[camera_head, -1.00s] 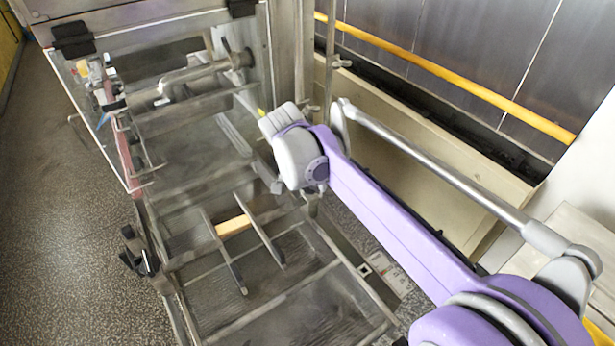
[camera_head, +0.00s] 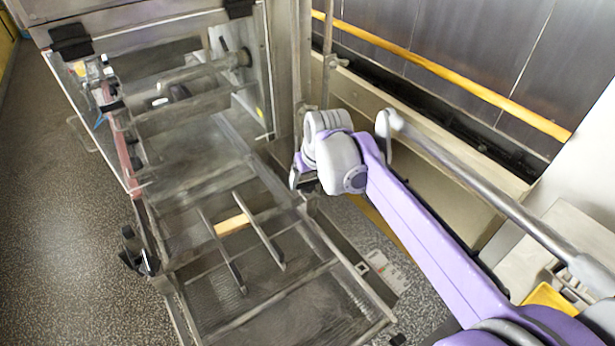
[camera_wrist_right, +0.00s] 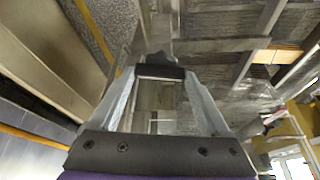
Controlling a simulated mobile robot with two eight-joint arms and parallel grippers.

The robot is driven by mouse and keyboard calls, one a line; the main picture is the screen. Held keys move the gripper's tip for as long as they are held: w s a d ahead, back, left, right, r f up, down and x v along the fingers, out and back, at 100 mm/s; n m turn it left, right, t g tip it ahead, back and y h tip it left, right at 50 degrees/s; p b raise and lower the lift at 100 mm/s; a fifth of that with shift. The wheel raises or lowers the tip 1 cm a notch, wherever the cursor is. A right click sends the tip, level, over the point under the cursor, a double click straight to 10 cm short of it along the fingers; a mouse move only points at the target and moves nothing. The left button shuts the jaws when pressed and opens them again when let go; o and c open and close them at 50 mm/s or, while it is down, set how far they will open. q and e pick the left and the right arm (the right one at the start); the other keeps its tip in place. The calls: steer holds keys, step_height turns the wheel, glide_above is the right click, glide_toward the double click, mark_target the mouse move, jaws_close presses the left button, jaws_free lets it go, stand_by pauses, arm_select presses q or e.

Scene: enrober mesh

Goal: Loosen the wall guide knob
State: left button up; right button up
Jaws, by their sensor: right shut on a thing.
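My right gripper (camera_head: 298,177) is at the right side of the metal machine frame, with my purple arm reaching in from the right. In the right wrist view its two fingers (camera_wrist_right: 160,75) close in on a dark knob (camera_wrist_right: 159,68) at their tips and are shut on it. In the head view my own wrist mostly hides the knob. Two parallel wall guide bars (camera_head: 259,232) stand over the mesh belt (camera_head: 285,305), left of the gripper. My left gripper is not in view.
A tan block (camera_head: 232,225) lies between the guide bars. Another black knob (camera_head: 135,250) sits on the machine's left side. A clear-panelled hood (camera_head: 190,120) stands behind. A beige panel and a yellow rail (camera_head: 440,72) run along the right. Speckled floor lies open at left.

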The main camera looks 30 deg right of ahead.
steer(key=shift+d+n+y, duration=0.1)
steer(key=shift+n+y, duration=0.4)
steer(key=shift+n, duration=0.6)
steer(key=o, duration=1.2)
steer(key=v, duration=1.1)
steer(key=shift+p, duration=0.35)
steer(key=shift+f, duration=0.1)
